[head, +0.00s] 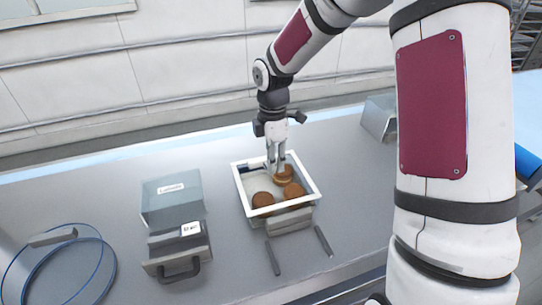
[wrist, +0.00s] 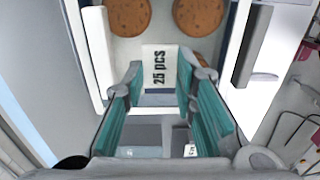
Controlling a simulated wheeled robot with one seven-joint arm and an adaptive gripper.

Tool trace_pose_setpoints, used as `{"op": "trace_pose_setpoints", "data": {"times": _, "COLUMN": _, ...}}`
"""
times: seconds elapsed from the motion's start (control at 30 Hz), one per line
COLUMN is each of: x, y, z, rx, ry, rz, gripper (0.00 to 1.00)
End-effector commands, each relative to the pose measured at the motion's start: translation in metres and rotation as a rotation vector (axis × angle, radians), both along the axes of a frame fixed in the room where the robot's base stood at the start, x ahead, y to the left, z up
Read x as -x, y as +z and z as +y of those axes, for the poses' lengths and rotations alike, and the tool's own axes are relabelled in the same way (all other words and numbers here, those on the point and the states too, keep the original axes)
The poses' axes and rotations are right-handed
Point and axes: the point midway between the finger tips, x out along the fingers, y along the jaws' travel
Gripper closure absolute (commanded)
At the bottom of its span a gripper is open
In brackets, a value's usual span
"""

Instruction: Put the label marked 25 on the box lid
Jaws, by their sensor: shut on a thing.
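My gripper (head: 276,163) is over the far part of the white-rimmed box (head: 241,190) in the head view. In the wrist view its teal fingers (wrist: 160,92) are closed about a small white label (wrist: 158,62) printed "25 pcs". The label lies between the fingertips, with the box behind it.
A grey box (head: 172,203) marked as a label holder stands left, with a handled grey unit (head: 178,254) before it. A blue cable loop (head: 62,268) lies far left. Two dark bars (head: 272,258) lie in front of the box. Another grey block (head: 379,117) stands back right.

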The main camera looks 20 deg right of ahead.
Motion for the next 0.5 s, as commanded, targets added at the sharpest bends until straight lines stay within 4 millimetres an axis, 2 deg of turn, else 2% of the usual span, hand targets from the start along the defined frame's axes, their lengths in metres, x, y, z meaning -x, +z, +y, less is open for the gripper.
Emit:
{"op": "trace_pose_setpoints", "data": {"times": 0.2, "x": -0.001, "y": -0.02, "z": 0.0, "rx": 0.0, "ry": 0.001, "rz": 0.001, "gripper": 0.84}}
{"op": "trace_pose_setpoints", "data": {"times": 0.5, "x": 0.0, "y": -0.035, "z": 0.0, "rx": 0.0, "ry": 0.001, "rz": 0.0, "gripper": 0.84}}
